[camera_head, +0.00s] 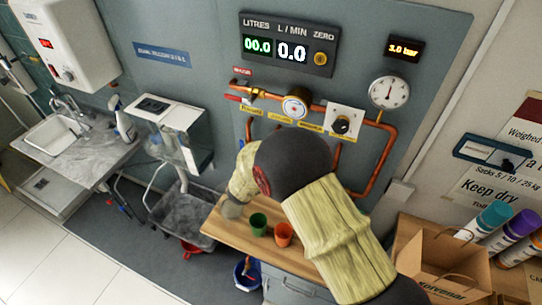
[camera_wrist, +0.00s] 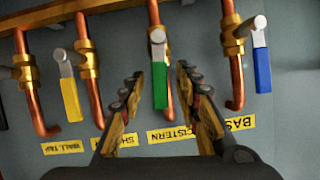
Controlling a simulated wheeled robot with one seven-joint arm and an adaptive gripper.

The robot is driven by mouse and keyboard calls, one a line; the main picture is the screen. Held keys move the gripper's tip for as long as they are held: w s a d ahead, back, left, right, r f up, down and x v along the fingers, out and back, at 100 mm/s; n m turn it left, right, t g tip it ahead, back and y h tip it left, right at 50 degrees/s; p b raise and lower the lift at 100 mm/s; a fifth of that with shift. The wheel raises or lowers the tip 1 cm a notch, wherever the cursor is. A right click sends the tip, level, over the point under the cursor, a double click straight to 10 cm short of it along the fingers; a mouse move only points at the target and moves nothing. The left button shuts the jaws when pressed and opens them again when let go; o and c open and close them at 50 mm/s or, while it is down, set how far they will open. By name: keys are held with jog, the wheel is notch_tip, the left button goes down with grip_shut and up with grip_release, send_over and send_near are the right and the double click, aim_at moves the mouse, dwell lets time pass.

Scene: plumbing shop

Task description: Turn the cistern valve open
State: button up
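In the wrist view, a row of brass valves on copper pipes is fixed to a grey wall. The green lever (camera_wrist: 159,86) hangs straight down from its valve. The yellow label reading CISTERN (camera_wrist: 174,133) lies below it, partly behind a finger. My gripper (camera_wrist: 160,84) is open, with one finger on each side of the green lever, which shows between the fingertips. I cannot tell whether either finger touches it. In the head view my arm hides the gripper and the valve levers.
A yellow lever (camera_wrist: 71,100) hangs at left and a blue lever (camera_wrist: 262,70) at right of the green one. The litre display (camera_head: 287,46) reads zero.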

jog(key=v, duration=1.2)
dwell(0.4)
